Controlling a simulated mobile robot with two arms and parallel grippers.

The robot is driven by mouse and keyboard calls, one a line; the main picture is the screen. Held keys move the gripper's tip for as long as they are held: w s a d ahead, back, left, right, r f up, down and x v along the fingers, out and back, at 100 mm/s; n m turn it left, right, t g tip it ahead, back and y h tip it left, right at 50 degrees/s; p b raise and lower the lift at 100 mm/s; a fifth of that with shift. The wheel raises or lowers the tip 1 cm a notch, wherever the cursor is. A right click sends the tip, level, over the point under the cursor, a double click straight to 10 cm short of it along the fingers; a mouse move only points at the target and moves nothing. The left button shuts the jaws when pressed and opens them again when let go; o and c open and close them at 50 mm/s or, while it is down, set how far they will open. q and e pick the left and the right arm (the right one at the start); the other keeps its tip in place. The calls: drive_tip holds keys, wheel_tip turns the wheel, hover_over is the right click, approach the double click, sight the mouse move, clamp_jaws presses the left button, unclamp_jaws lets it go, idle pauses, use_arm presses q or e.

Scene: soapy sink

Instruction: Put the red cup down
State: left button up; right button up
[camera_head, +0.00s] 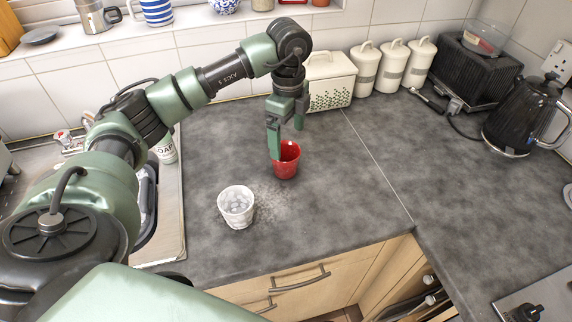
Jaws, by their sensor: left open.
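The red cup (287,165) stands upright on the grey countertop (345,200), near its middle. My left gripper (286,140) points down from above at the cup. Its jaws are apart, and one green finger reaches down at the cup's left rim. The other finger is shorter in view, above the cup's far right rim. I cannot tell whether either finger touches the cup. My right gripper is not in view.
A white cup (236,207) stands in front and left of the red cup. The sink (170,215) and a soap bottle (165,151) are at left. A bread bin (330,82), canisters (393,66), toaster (470,70) and black kettle (522,118) line the back. The counter right of the red cup is clear.

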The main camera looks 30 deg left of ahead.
sight(285, 153)
use_arm(q)
drive_tip(key=f+p, duration=0.1)
drive_tip(key=f, duration=0.3)
drive_tip(key=f+p, duration=0.1)
drive_tip(key=f, duration=0.1)
drive_tip(key=shift+s+a+f+p, duration=0.15)
drive_tip(key=shift+a+p, duration=0.15)
drive_tip(key=shift+p, duration=0.05)
drive_tip(key=shift+f, duration=0.25)
drive_tip(key=c, duration=1.7)
drive_tip(key=shift+r, duration=0.1)
